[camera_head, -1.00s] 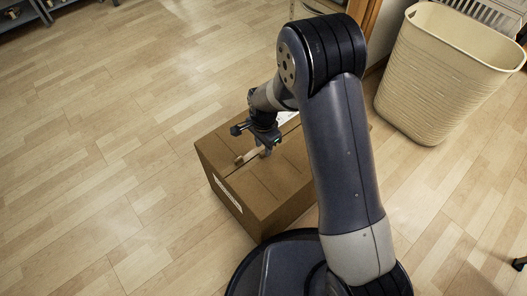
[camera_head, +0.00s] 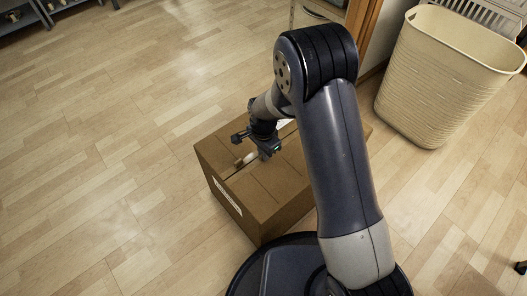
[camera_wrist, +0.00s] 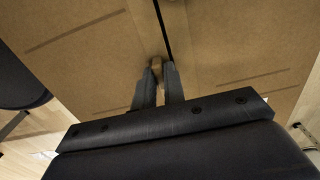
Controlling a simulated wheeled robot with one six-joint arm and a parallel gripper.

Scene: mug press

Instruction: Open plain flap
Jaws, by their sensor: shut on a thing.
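A brown cardboard box (camera_head: 240,205) stands on the floor in front of my base. Its top has two flaps meeting at a seam. The plain flap (camera_head: 275,182) is on the side nearer my base; the far flap carries a white label (camera_head: 287,129), partly hidden by my arm. My gripper (camera_head: 266,154) is at the seam. In the wrist view my gripper (camera_wrist: 158,80) is shut on a small tan tab (camera_wrist: 156,62) at the inner edge of the plain flap (camera_wrist: 80,55). A narrow dark gap separates this flap from the other (camera_wrist: 235,40).
A cream wastebasket (camera_head: 440,75) stands right of the box. A dark shelf (camera_head: 50,8) is at the far left. A wooden frame (camera_head: 368,35) rises behind the box. The floor left of the box is clear.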

